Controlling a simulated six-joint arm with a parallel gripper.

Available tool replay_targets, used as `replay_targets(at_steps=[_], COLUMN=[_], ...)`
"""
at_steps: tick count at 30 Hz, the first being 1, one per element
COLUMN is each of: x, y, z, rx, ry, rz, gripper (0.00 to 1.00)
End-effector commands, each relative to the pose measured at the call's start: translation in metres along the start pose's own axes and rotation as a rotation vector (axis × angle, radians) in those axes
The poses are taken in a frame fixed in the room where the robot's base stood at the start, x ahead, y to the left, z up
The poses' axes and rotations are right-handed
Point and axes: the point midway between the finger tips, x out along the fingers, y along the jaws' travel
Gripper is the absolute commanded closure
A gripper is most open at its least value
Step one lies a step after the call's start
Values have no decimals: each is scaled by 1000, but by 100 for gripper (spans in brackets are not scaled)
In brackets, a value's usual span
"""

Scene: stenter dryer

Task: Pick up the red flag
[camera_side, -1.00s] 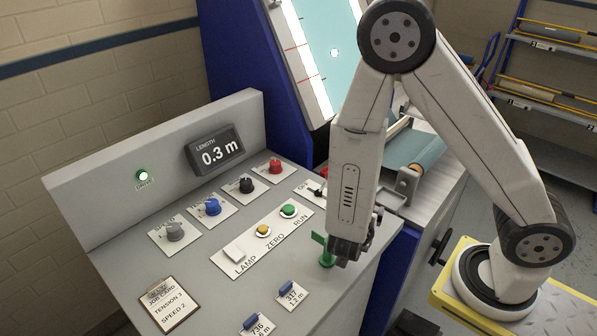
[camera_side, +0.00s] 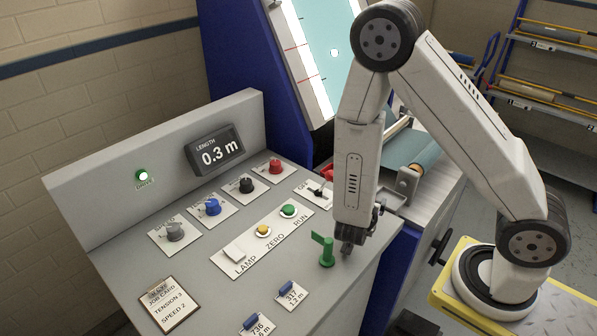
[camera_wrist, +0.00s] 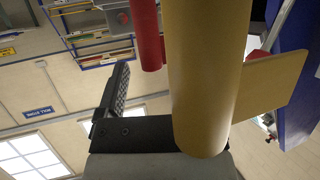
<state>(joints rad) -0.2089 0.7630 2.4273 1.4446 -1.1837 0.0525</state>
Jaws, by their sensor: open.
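In the wrist view, a red post (camera_wrist: 147,35), apparently part of the red flag, hangs in from the top edge; its flag plate is not clear. A tan-yellow flag (camera_wrist: 205,75) stands much closer to the camera and covers part of the view. In the side view, my gripper (camera_side: 348,247) is low over the console's right edge, pointing down. It is open, with nothing seen in it. One dark finger shows in the wrist view; the other is hidden. I cannot make out the red and yellow flags in the side view, where my gripper and arm block part of the console.
A green flag (camera_side: 327,252) stands upright on the console (camera_side: 215,270), close left of my gripper. Knobs, buttons, blue-topped tags (camera_side: 291,293) and a job card (camera_side: 170,303) occupy the console.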

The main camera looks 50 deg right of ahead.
Motion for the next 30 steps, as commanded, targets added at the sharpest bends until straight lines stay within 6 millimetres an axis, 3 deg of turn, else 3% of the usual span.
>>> replay_targets(at_steps=[11, 19, 30], x=[0, 0, 0], y=[0, 0, 0], z=[0, 0, 0], rx=[0, 0, 0], ry=[0, 0, -1], rz=[0, 1, 0], gripper=[15, 100, 100])
